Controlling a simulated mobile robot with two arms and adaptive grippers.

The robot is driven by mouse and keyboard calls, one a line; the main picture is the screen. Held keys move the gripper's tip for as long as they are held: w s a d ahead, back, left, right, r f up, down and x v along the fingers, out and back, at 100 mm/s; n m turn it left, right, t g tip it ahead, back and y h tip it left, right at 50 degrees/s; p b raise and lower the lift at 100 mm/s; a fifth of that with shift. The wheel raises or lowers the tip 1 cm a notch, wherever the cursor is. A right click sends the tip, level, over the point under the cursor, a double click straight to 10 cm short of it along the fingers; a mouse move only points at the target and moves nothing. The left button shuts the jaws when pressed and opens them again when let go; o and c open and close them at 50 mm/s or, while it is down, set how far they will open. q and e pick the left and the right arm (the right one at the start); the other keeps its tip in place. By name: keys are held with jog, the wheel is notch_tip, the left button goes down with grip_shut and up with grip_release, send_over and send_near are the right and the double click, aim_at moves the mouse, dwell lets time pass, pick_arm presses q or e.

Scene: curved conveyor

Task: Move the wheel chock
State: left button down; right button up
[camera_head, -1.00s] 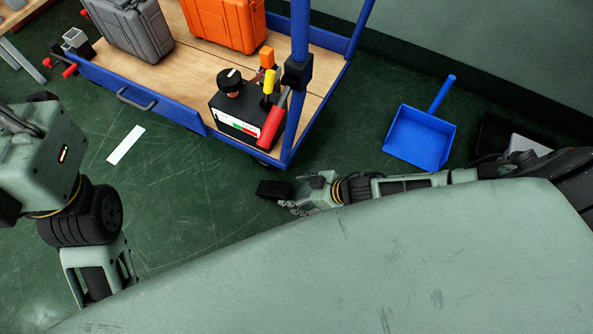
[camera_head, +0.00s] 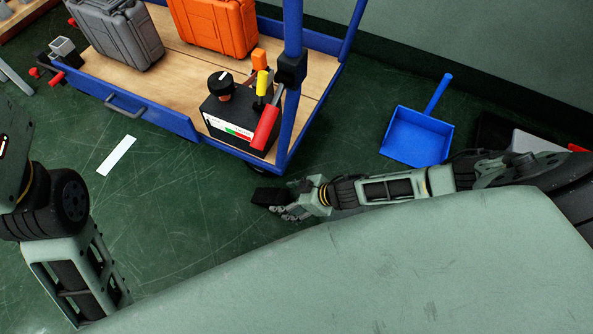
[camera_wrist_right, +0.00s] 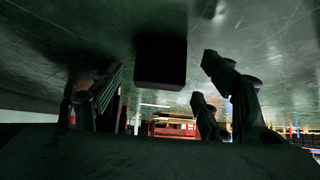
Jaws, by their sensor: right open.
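The wheel chock looks like a small black block (camera_head: 268,196). It lies on the green floor by the near right corner of the blue cart (camera_head: 188,128), close to its wheel. My right gripper (camera_head: 278,212) is low over the floor on the chock's near right side, with its fingers open. In the right wrist view the dark block (camera_wrist_right: 160,62) appears ahead, between the spread fingers of my right gripper (camera_wrist_right: 165,95), with visible gaps on both sides. I cannot tell whether any finger touches it. My left arm shows at the left edge, but its gripper is out of frame.
The cart carries a grey case (camera_head: 118,32), an orange case (camera_head: 215,25) and a black control box (camera_head: 238,118) with levers. A blue dustpan (camera_head: 418,135) lies on the floor to the right. A white strip (camera_head: 116,156) lies on open floor at left.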

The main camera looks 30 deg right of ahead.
jog(key=shift+b+x, duration=0.45)
jog(key=shift+x, duration=0.65)
jog(key=shift+c, duration=0.2)
jog(key=c, duration=1.5)
